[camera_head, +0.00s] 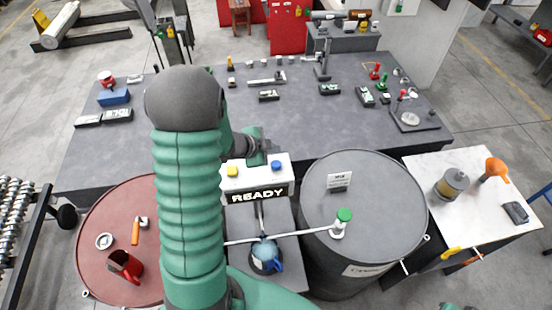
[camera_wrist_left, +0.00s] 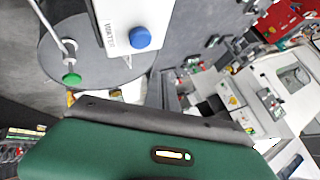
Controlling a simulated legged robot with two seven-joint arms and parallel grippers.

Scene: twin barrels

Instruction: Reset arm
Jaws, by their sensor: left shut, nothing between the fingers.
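My left arm, green with a grey elbow, rises through the middle of the head view. My left gripper (camera_head: 257,150) shows partly behind it, just above the white control box (camera_head: 258,184). It is shut and empty. The box has a yellow button (camera_head: 232,171), a blue button (camera_head: 276,165) and a display reading READY. In the left wrist view the blue button (camera_wrist_left: 140,38) and the white box (camera_wrist_left: 113,22) are near the top, beyond my green gripper housing. Whether the gripper touches the box cannot be told. My right gripper is not in view.
A red barrel (camera_head: 165,205) stands left and a grey barrel (camera_head: 385,215) right, with a green-capped valve (camera_head: 343,215). A grey table (camera_head: 200,140) with small items lies behind.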

